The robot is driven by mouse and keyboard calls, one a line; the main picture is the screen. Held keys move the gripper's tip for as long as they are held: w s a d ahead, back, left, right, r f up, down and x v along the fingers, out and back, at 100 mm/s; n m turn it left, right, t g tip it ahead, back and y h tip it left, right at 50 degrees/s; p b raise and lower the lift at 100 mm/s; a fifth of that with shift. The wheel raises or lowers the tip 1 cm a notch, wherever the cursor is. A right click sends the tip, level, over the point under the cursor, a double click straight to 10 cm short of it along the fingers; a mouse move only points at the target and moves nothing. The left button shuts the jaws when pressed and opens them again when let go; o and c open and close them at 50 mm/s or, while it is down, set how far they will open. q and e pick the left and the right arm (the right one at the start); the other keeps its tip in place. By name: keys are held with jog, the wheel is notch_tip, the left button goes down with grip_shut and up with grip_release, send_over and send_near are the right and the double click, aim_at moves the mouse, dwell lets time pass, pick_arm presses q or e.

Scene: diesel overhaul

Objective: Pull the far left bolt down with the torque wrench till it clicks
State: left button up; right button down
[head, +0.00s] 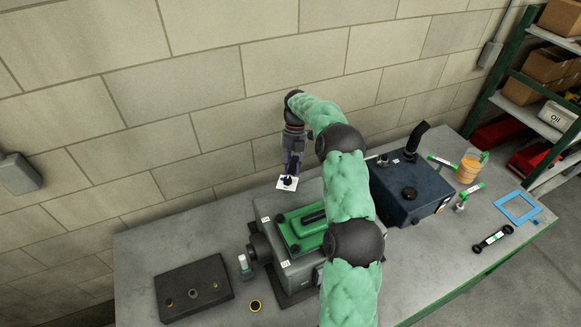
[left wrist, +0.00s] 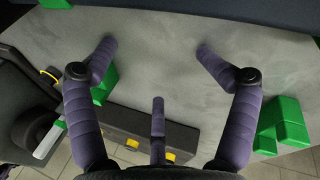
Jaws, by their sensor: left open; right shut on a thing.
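My right gripper (head: 291,168) is shut on a small black piece with a white square plate (head: 281,186), behind the engine block. My left gripper (left wrist: 157,50) shows in the left wrist view, with its fingers spread and nothing between them; it is out of the head view. The grey engine block (head: 262,207) carries a green cover (head: 296,242), partly hidden by my right arm. I cannot make out the far left bolt. I cannot tell the torque wrench for sure; a black bar with round ends (head: 492,239) lies at the right.
A dark socket block (head: 175,283) and a yellow-black ring (head: 255,305) lie at the left. A dark blue tank (head: 400,190), an orange-filled jar (head: 468,169) and a blue frame (head: 517,207) occupy the right side.

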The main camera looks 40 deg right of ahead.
jog(key=shift+s+d+r, duration=0.1)
jog(key=shift+s+d, duration=0.1)
jog(key=shift+s, duration=0.05)
jog(key=shift+s+d, duration=0.1)
dwell(0.3)
jog(key=shift+s+d, duration=0.2)
jog(key=shift+s, duration=0.05)
jog(key=shift+s, duration=0.15)
jog(key=shift+s+d, duration=0.2)
jog(key=shift+s, duration=0.05)
dwell(0.4)
jog(key=shift+s+d, duration=0.1)
jog(key=shift+s+d, duration=0.1)
jog(key=shift+s, duration=0.2)
jog(key=shift+s+d, duration=0.1)
dwell(0.5)
jog(key=shift+s+d, duration=0.1)
jog(key=shift+s, duration=0.2)
